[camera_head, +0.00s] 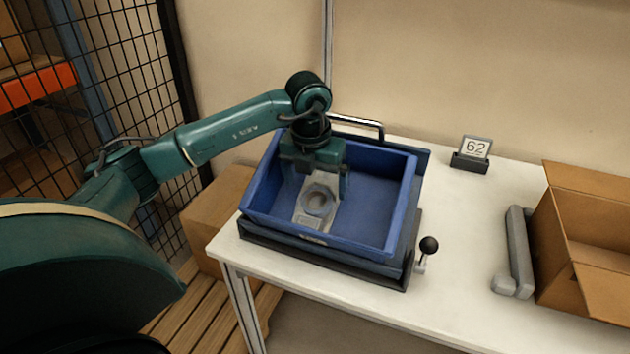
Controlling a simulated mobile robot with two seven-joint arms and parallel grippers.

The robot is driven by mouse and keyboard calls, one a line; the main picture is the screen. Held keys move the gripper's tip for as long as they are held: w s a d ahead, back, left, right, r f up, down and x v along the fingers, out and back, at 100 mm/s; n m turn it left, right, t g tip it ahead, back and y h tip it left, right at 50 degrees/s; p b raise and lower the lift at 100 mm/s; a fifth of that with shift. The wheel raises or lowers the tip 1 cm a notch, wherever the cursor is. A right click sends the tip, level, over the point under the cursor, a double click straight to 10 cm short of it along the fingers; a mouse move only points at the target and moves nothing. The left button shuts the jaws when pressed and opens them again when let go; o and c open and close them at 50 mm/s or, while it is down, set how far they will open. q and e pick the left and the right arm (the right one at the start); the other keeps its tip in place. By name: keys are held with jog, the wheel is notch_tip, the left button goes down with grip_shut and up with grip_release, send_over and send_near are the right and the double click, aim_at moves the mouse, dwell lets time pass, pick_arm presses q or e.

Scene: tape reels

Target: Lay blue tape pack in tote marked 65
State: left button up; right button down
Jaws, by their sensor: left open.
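A pale grey pack with a blue-grey ring (318,202) lies on the floor of a blue tote (400,215); it looks like the tape pack, though its blue is faint. The tote rests tilted on a dark stand on the white table. My left gripper (315,182) is open and points down inside the tote, just above the pack's far end. Whether its fingers touch the pack I cannot tell. A small label on the tote's front is unreadable. The card (476,146) behind and to the right reads 62; no 65 is visible. My right gripper is not in view.
An open cardboard box (585,240) stands at the table's right, with a grey bar-shaped object (518,250) beside it. A black-knobbed lever (428,246) sticks up by the tote's right side. A wire fence (130,75) is at left.

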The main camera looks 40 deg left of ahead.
pick_arm(q)
jog(key=r, duration=0.3)
jog(key=shift+s+d+r+b, duration=0.1)
jog(key=shift+s+r+b, duration=0.15)
jog(key=shift+b, duration=0.1)
notch_tip(320, 180, up, 9)
send_over(315, 204)
jog(key=s, duration=0.2)
jog(key=shift+w+d, duration=0.15)
jog(key=shift+w, duration=0.1)
